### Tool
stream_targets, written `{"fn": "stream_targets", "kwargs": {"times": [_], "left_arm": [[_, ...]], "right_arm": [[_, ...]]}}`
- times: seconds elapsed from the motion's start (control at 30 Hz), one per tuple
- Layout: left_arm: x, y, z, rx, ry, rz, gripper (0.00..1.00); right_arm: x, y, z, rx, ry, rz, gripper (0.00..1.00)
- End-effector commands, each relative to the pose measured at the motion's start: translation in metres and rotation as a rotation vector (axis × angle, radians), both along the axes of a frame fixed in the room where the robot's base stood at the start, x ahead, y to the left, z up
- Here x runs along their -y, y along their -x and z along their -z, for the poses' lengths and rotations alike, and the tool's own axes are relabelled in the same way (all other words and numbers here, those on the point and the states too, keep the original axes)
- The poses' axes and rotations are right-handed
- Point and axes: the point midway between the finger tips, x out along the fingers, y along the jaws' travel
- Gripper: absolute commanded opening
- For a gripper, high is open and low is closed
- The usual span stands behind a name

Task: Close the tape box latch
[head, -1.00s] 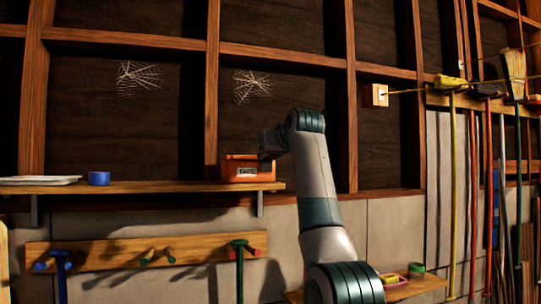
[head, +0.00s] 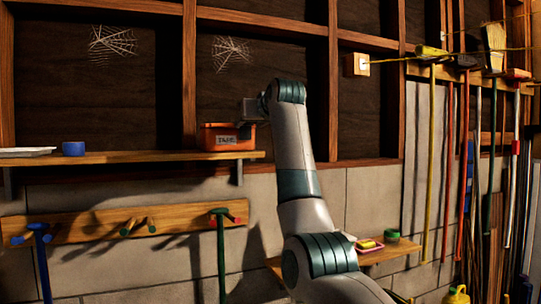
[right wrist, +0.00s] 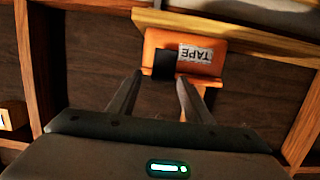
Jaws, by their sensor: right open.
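The orange tape box (head: 222,140) sits near the right end of the wall shelf. It also shows in the right wrist view (right wrist: 224,46), upside down, with a white label reading TAPE and a dark patch beside the label. I cannot tell whether that patch is the latch, nor how the latch stands. My right gripper (right wrist: 157,78) is open, its two fingers pointing at the box front with nothing between them. In the head view it is at the box's upper right, its fingers mostly hidden. I cannot tell whether it touches the box. My left gripper is not in view.
The wooden shelf (head: 130,158) also carries a blue tape roll (head: 73,149) and a white tray (head: 27,152). A peg rail (head: 85,228) with hanging tools is below. A lower shelf holds a green round item (head: 391,235). Long-handled tools hang at right.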

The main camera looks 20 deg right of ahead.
Motion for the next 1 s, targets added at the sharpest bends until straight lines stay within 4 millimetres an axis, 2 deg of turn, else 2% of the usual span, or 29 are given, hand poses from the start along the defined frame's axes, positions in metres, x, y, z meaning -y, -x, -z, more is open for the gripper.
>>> {"fn": "stream_targets", "kwargs": {"times": [0.27, 1.0], "left_arm": [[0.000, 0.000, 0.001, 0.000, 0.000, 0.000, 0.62], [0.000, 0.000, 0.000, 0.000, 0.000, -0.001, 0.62]], "right_arm": [[-0.005, 0.004, 0.011, 0.099, -0.003, -0.009, 0.50], [-0.001, 0.021, 0.036, 0.559, -0.019, -0.001, 0.50]]}}
